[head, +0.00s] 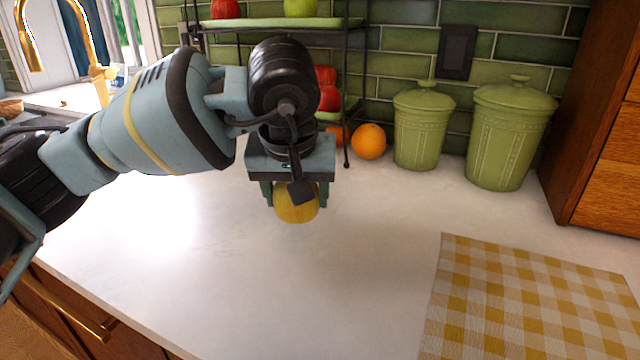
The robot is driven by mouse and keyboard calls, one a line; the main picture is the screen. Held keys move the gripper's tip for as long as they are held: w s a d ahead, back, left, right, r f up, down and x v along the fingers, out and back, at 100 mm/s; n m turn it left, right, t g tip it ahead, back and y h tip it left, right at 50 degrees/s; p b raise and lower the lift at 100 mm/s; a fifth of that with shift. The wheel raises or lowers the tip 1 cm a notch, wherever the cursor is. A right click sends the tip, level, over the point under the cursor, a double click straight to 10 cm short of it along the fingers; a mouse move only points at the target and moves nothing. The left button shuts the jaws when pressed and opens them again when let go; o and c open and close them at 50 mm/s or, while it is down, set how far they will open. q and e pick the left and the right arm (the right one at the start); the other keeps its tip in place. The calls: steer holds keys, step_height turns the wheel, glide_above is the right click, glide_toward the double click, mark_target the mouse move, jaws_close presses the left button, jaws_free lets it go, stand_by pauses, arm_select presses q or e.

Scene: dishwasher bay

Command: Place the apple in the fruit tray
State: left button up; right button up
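My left gripper (296,194) points down over the white counter, with its fingers on both sides of a yellow round fruit (297,212), which looks like a yellow apple. The fingers appear to touch its sides; whether it is clear of the counter is hard to tell. Behind the gripper stands a two-tier fruit tray with a dark metal frame. Its upper green tray (270,24) holds a red apple (225,8) and a green apple (300,7). Red fruit (327,88) shows on the lower tier, partly hidden by my arm. My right gripper is out of view.
An orange (368,141) sits on the counter beside the rack, with another partly hidden behind the rack's leg. Two green lidded canisters (423,125) (508,135) stand at the back right. A yellow checked cloth (530,305) lies front right. The middle counter (260,290) is clear.

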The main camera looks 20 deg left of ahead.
arm_select(q)
steer(key=s+a, duration=0.1)
steer(key=s, duration=0.1)
steer(key=s+a, duration=0.1)
steer(key=s, duration=0.2)
steer(key=s+a, duration=0.1)
steer(key=s, duration=0.2)
steer(key=shift+r, duration=0.4)
